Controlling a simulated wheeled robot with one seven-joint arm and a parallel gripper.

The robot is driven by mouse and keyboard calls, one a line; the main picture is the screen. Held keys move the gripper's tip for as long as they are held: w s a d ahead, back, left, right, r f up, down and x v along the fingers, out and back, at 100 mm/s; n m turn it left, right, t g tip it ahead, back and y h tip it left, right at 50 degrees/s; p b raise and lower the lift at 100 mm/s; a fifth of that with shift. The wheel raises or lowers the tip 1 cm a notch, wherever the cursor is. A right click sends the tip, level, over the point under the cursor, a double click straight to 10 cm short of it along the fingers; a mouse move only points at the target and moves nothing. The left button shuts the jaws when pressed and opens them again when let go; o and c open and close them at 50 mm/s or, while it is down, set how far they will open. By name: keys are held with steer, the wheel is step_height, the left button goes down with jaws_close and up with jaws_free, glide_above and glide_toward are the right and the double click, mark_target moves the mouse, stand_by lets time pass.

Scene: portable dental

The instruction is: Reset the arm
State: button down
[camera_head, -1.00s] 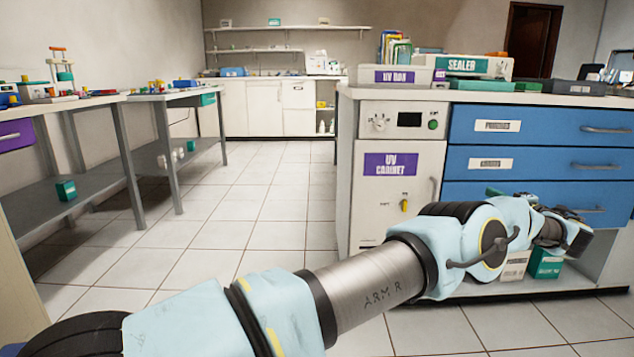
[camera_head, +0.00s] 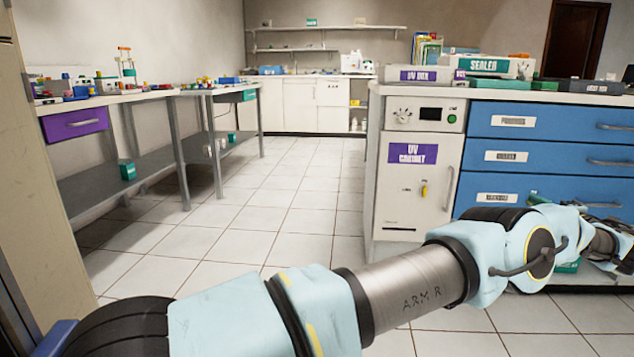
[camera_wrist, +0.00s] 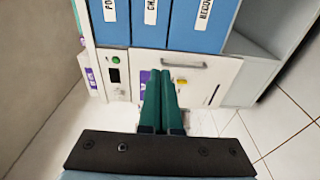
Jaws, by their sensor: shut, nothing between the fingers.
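My arm stretches from the lower left to the right edge in the head view, in front of the UV cabinet and the blue drawers. Its wrist end reaches the right edge, where the fingers cannot be made out. In the wrist view, the two green fingers of my gripper (camera_wrist: 161,76) lie together, shut and empty. They point toward the front of the UV cabinet (camera_head: 412,178), whose door (camera_wrist: 205,78) shows turned on its side. The fingertips overlap the door beside its grey handle in that view; their distance from it is unclear.
Blue drawers (camera_head: 535,157) stand right of the UV cabinet, with a sealer (camera_head: 490,66) on the counter above. Tables with small items line the left, including one with a purple drawer (camera_head: 75,123). The tiled floor (camera_head: 285,205) between is clear. A beige panel (camera_head: 40,190) is close at left.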

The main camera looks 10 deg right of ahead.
steer(key=w+a+r+m+g+h, duration=0.1)
steer(key=w+a+r+m+h, duration=0.3)
steer(key=w, duration=0.3)
steer(key=w+a+r+m+g+h, duration=0.2)
steer(key=w+a+r+m+h, duration=0.1)
steer(key=w+r+m, duration=0.4)
steer(key=w+a+f+m+g+y, duration=0.1)
steer(key=w+a+f+m+g, duration=0.15)
steer(key=a, duration=0.85)
steer(key=w+a+f+m+g+y, duration=0.1)
steer(key=w+a+f+m+g, duration=0.15)
steer(key=a, duration=0.95)
steer(key=s+a+f+m+g+y, duration=0.15)
steer(key=s+a, duration=0.25)
steer(key=a, duration=0.5)
steer(key=s+a+f+g+y, duration=0.1)
steer(key=s+a+f, duration=0.15)
steer(key=a, duration=0.65)
steer(key=s+a+f+g+y, duration=0.1)
steer(key=s+a+f+y, duration=0.1)
steer(key=s+a, duration=0.5)
steer(key=s+a+f+g+y, duration=0.3)
steer(key=s+a+g, duration=0.2)
steer(key=s+a, duration=1.2)
step_height(320, 180, up, 36)
steer(key=w+p, duration=0.1)
steer(key=p, duration=3.5)
steer(key=shift+w+a+r+p, duration=0.15)
steer(key=shift+w+a+p, duration=0.15)
steer(key=shift+p, duration=0.05)
